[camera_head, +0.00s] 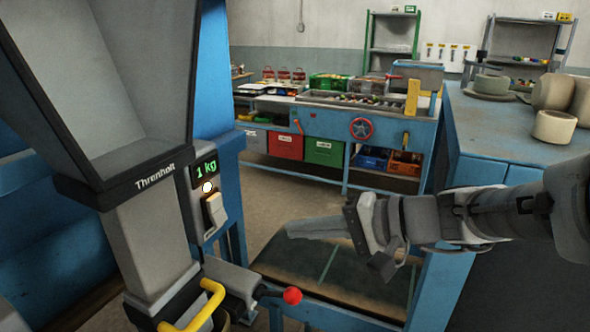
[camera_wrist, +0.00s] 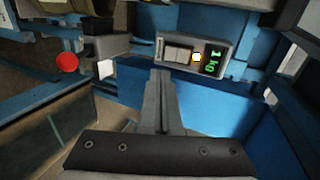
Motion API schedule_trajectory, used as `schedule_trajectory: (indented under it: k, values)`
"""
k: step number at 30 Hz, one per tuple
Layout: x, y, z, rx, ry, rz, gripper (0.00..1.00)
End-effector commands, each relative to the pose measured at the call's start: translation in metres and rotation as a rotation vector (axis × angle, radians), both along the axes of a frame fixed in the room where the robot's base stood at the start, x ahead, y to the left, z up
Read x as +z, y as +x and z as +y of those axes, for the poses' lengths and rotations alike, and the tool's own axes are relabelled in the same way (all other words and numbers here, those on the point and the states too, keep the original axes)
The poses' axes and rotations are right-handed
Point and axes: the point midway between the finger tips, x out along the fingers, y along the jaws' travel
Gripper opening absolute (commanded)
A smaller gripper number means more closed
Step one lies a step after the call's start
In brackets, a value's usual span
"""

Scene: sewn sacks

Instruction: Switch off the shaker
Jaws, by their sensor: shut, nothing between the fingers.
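A grey hopper machine (camera_head: 150,235) marked "Threnholt" stands at the left on a blue frame. Its side panel has a green display (camera_head: 205,170) reading "1 kg", a glowing lamp (camera_head: 208,187) and a pale rocker switch (camera_head: 214,210). The wrist view shows the rocker switch (camera_wrist: 178,54), lit lamp (camera_wrist: 196,57) and display (camera_wrist: 212,63) turned sideways. No label names the shaker. My gripper (camera_head: 290,229) is shut and empty, right of the panel and apart from it in the head view. In the wrist view its fingertips (camera_wrist: 160,78) appear just below the switch.
A red-knobbed lever (camera_head: 292,296) and a yellow handle (camera_head: 205,305) project below the panel. A dark belt (camera_head: 330,265) lies under my gripper. A blue sorting table (camera_head: 350,125) with a red handwheel is behind.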

Motion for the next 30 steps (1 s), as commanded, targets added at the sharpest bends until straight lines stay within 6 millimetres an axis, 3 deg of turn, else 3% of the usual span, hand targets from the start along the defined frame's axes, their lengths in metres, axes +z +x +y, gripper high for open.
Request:
schedule_trajectory:
  k: [6,19,23,30]
  values:
    - [0.002,0.013,-0.001,-0.028,0.054,-0.01,0.0]
    - [0.001,0.016,0.005,-0.027,0.055,-0.01,0.0]
    - [-0.004,0.021,0.021,-0.024,0.054,-0.008,0.0]
    - [-0.02,0.04,0.067,-0.024,0.053,-0.006,0.0]
